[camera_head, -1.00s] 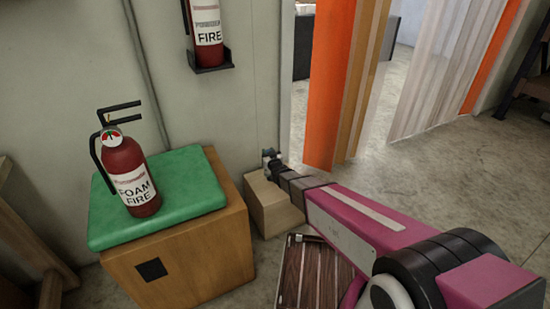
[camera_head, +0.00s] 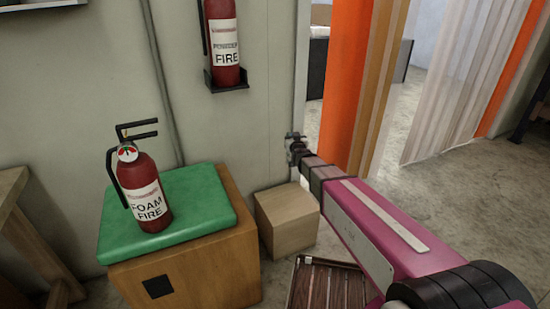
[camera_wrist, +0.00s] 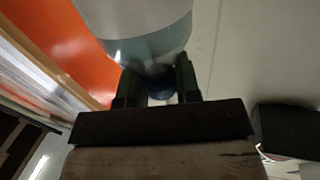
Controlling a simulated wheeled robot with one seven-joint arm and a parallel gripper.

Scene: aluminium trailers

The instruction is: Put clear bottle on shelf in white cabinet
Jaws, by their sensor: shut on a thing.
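My gripper (camera_wrist: 158,84) is shut on a clear bottle (camera_wrist: 140,20) in the wrist view. The bottle has a see-through body and a blue part between the fingers. In the head view my arm reaches out from the lower right, and my gripper (camera_head: 294,146) is at its far end, in front of the wall beside the doorway. The bottle cannot be made out in the head view. I see no white cabinet or shelf in it.
A foam fire extinguisher (camera_head: 146,190) stands on a green-cushioned wooden box (camera_head: 185,275). A smaller wooden block (camera_head: 287,220) sits beside it. Another extinguisher (camera_head: 225,50) hangs on the wall. Orange and pale strips (camera_head: 350,80) hang at the doorway. Open floor (camera_head: 465,190) lies right.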

